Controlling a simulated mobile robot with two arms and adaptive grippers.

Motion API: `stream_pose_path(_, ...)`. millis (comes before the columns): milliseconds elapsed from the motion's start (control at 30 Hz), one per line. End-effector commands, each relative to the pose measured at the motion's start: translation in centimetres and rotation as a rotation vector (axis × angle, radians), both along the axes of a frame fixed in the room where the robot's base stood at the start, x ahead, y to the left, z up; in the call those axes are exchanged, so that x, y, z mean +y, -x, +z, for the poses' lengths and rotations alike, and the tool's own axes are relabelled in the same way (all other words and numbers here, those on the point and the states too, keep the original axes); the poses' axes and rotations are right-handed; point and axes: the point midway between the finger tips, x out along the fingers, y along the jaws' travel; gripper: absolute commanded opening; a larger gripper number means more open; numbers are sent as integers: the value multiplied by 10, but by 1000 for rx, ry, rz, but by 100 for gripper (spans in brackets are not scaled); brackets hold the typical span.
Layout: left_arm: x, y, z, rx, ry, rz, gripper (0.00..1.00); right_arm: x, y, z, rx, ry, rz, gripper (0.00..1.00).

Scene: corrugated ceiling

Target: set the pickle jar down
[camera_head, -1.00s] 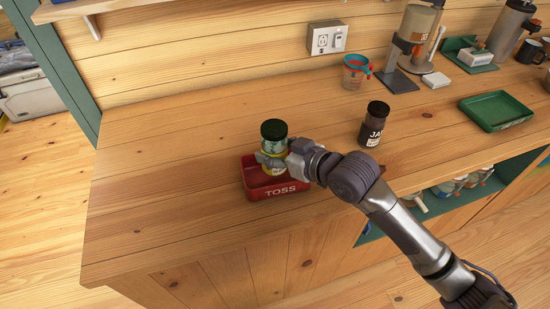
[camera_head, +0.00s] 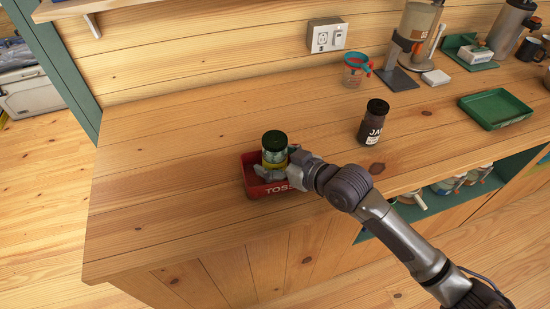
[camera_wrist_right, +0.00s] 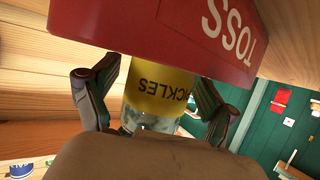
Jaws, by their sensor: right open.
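The pickle jar (camera_head: 275,150), with a dark lid and a yellow label, stands about upright inside the red bin marked TOSS (camera_head: 250,181) on the wooden counter. My right gripper (camera_head: 270,170) is around the jar from the front right, low over the bin. In the right wrist view, the jar's yellow label (camera_wrist_right: 160,88) reads upside down. There the open fingers of my right gripper (camera_wrist_right: 155,92) stand on either side of the jar, with gaps showing. The red bin wall (camera_wrist_right: 150,25) hides part of the jar. My left gripper is out of view.
A dark jar (camera_head: 374,122) stands to the right of the bin. A measuring cup (camera_head: 355,70), a coffee brewer (camera_head: 410,45) and a green tray (camera_head: 494,110) are farther back and right. The counter left of the bin (camera_head: 170,180) is clear.

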Motion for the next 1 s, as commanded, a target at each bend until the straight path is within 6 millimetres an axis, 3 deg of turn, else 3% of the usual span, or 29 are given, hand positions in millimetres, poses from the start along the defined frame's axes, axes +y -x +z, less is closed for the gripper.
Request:
stream_pose_path(233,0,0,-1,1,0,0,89,-7,6,4,-1,1,-1,85)
stream_pose_path(700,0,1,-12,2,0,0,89,-67,65,38,0,3,0,85)
stream_pose_path(1000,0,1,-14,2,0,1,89,-80,77,48,1,-1,1,85)
